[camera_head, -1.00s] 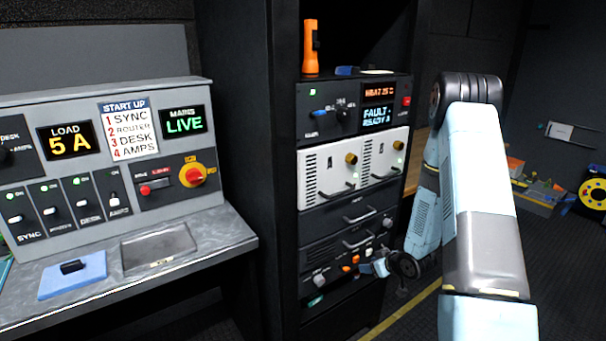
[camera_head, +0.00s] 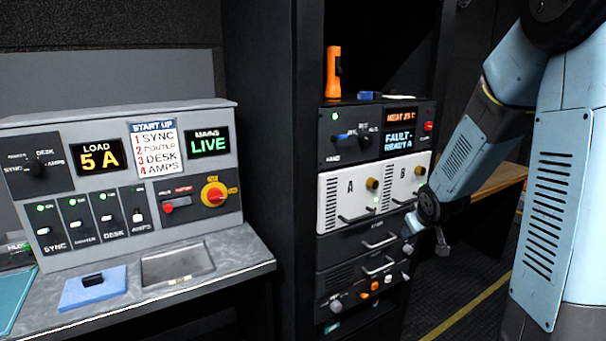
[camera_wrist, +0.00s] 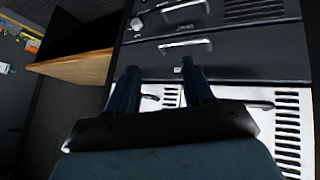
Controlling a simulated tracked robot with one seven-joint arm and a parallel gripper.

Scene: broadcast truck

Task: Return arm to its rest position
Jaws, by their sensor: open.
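My arm fills the right side of the head view, bent with its forearm pointing down and left toward the equipment rack (camera_head: 372,232). My gripper (camera_head: 441,246) is small there, beside the rack's front at drawer height, partly hidden by the wrist. In the wrist view, the two dark fingers of my gripper (camera_wrist: 160,85) stand apart with nothing between them. The rack's drawer handles (camera_wrist: 186,46) and white module fronts show beyond them, upside down. I cannot tell how far the fingertips are from the rack.
The control desk (camera_head: 232,265) stands at left, with a blue pad (camera_head: 112,288) and a shallow tray (camera_head: 178,264). An orange torch (camera_head: 333,75) stands on the rack unit. A wooden shelf (camera_head: 497,180) lies behind my forearm. Floor with a yellow line (camera_head: 470,308) shows right of the rack.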

